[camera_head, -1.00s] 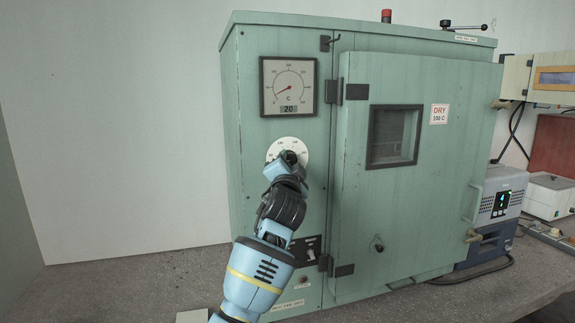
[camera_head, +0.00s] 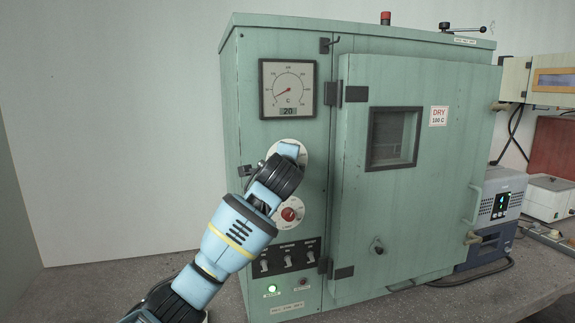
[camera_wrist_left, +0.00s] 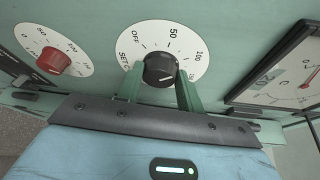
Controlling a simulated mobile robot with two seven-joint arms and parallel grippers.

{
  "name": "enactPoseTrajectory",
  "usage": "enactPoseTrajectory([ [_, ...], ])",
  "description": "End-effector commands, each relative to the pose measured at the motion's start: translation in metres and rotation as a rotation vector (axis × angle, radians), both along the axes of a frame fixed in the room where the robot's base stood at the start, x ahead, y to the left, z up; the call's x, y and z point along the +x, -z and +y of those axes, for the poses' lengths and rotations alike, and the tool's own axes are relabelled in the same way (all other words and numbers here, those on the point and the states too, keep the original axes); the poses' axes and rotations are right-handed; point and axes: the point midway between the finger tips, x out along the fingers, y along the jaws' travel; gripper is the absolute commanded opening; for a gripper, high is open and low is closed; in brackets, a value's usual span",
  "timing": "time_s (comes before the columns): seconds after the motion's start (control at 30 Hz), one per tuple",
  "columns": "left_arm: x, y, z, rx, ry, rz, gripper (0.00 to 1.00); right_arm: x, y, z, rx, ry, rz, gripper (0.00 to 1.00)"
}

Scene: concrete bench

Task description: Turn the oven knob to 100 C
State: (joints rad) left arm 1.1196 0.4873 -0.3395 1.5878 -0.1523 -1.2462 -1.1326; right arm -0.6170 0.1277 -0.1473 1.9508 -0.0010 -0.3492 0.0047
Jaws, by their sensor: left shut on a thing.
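The oven (camera_head: 350,250) is a pale green cabinet. Its black set knob (camera_wrist_left: 160,71) sits on a white dial (camera_wrist_left: 192,45) marked OFF, 50 and 100. In the wrist view my left gripper (camera_wrist_left: 162,84) has its two green fingers on either side of the knob, shut on it. I cannot read exactly where the knob points. In the head view my left wrist covers the knob and most of the dial (camera_head: 303,150). The round gauge (camera_head: 288,88) above has its needle low and a small display reading 20. My right gripper is not in view.
A red knob (camera_head: 288,214) on a second white dial is below the set dial. Under it are several switches (camera_head: 288,256) and a lit green lamp (camera_head: 272,289). The oven door (camera_head: 440,200) is at the right, with a blue-grey device (camera_head: 492,215) beyond.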

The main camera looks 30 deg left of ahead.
Motion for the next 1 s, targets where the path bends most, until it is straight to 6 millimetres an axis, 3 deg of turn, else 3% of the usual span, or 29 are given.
enactPoseTrajectory([
  [0.3, 0.0007, -0.0002, -0.0002, 0.077, -0.002, 0.094, 0.14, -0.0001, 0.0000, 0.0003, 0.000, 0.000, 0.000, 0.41],
  [0.83, 0.0008, 0.0002, -0.0005, 0.093, 0.000, 0.113, 0.14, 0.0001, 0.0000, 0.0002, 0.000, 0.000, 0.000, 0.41],
  [0.87, 0.0008, 0.0001, -0.0005, 0.093, 0.000, 0.113, 0.38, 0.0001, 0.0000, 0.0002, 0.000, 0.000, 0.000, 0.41],
  [1.0, 0.0008, -0.0001, -0.0004, 0.093, 0.000, 0.112, 0.56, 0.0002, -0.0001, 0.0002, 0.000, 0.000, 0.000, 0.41],
])
